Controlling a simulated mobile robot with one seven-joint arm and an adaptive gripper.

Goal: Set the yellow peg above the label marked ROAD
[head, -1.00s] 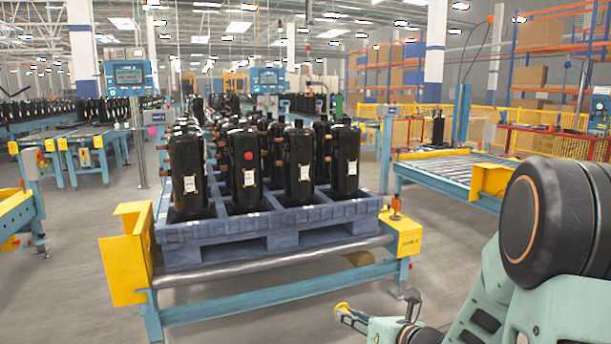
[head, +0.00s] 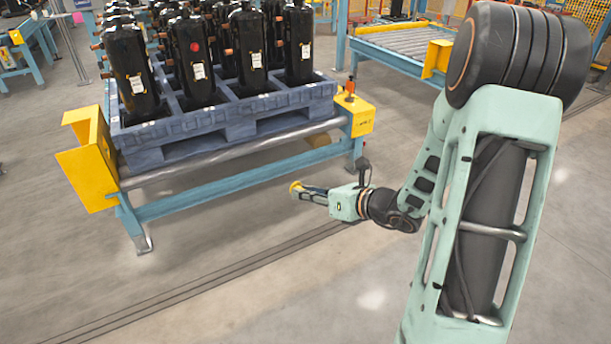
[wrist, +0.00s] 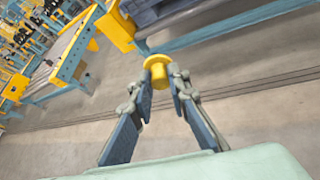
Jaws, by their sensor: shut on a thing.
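The yellow peg (head: 295,188) is held between the fingertips of my gripper (head: 306,191), in the air in front of the pallet stand. In the wrist view the peg (wrist: 158,68) shows its round yellow flange between the two fingers (wrist: 162,95). Black compressors stand upright in the blue pallet (head: 225,122). The front ones carry small pale labels, such as one on the leftmost compressor (head: 137,84) and one on its neighbour (head: 199,71). The writing on them is too small to read, so I cannot tell which says ROAD.
A teal stand with a metal roller (head: 235,155) carries the pallet. Yellow guards stand at its left corner (head: 92,165) and right corner (head: 357,117). A roller conveyor (head: 395,45) lies at the back right. The floor in front of the stand is clear.

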